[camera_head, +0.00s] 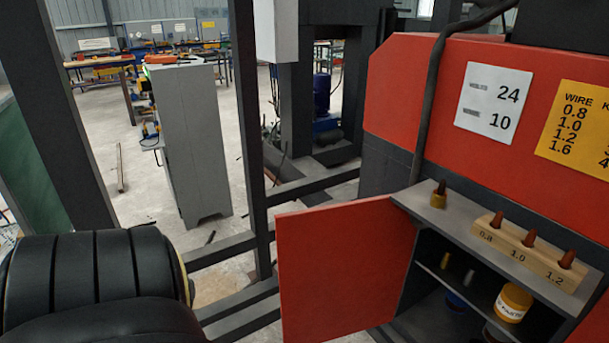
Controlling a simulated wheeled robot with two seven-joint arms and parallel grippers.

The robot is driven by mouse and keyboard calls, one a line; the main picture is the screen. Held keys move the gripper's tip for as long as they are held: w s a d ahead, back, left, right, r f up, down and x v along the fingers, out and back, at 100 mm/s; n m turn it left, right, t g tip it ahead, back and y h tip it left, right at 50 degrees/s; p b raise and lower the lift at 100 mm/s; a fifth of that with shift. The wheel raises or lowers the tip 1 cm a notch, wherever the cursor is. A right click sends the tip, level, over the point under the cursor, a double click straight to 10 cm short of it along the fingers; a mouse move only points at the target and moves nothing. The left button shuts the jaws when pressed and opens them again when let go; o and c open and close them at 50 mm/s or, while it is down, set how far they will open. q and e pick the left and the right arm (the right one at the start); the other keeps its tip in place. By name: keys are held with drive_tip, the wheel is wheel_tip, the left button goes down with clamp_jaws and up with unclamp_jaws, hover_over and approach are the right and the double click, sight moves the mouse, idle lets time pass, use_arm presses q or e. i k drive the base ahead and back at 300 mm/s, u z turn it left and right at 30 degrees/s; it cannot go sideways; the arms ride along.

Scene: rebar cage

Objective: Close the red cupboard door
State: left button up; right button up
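The red cupboard door (335,268) stands wide open, swung out to the left of the red cabinet (500,110). The dark cupboard inside (430,260) is exposed, with a shelf and several small containers, one a yellow jar (513,302). A black ribbed part at the lower left looks like my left arm. No gripper fingers show for either arm.
A wooden block (528,255) with brown tips and a separate brass-based tip (439,195) stand on the grey ledge above the opening. Dark metal frame posts and rails (255,150) stand left of the door. A grey locker (190,140) is farther back.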

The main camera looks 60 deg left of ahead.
sight(341, 268)
drive_tip(key=k, duration=0.15)
drive_tip(key=z, duration=2.9)
drive_tip(key=k, duration=2.75)
drive_tip(key=u, duration=1.9)
drive_tip(key=i, duration=0.5)
drive_tip(key=z, duration=0.05)
